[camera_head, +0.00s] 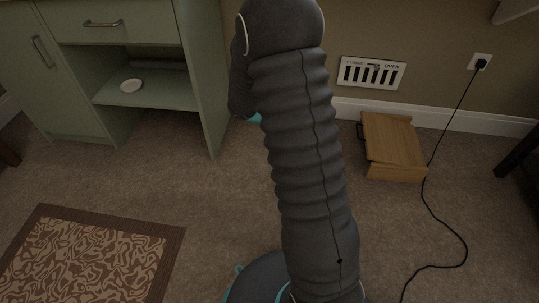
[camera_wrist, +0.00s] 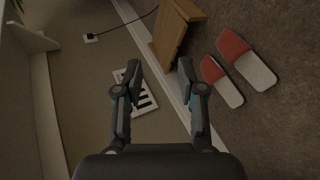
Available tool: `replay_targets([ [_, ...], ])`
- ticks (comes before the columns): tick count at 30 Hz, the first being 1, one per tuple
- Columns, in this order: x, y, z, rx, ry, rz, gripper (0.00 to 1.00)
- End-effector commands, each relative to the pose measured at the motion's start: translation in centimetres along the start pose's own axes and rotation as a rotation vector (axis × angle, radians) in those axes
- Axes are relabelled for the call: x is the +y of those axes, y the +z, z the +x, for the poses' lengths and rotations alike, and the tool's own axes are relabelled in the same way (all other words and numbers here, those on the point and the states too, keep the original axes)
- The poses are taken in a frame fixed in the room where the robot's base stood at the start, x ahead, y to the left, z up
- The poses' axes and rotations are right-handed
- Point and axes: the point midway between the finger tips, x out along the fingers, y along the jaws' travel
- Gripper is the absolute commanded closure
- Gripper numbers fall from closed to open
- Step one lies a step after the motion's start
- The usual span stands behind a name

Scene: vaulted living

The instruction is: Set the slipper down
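Two slippers lie side by side on the carpet in the wrist view: one slipper (camera_wrist: 222,82) and a second slipper (camera_wrist: 246,61), both with red straps and pale soles. They are to the right of my gripper (camera_wrist: 160,67), apart from it. My gripper is open, with its two fingers spread and nothing between them. The wall and skirting board show behind the fingers. In the head view my arm hides the gripper, and no slipper can be seen.
A tilted wooden piece (camera_head: 392,146) rests on the carpet by the wall, beside a black cord (camera_head: 463,240) from the outlet (camera_head: 481,62). A white vent (camera_head: 371,73) is on the wall. A green cabinet (camera_head: 205,75) and patterned rug (camera_head: 85,262) are left. Carpet between is clear.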

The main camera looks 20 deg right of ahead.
Motion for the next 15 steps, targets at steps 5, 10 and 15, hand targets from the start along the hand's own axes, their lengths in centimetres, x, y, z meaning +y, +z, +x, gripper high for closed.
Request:
replay_targets([
  [5, 2.5, 3.9, -3.8, 0.003, -0.152, 0.034, 0.60],
  [10, 3.9, 7.6, -7.1, 0.032, -0.306, 0.055, 0.60],
  [15, 4.7, 11.3, -10.3, 0.090, -0.461, 0.073, 0.60],
])
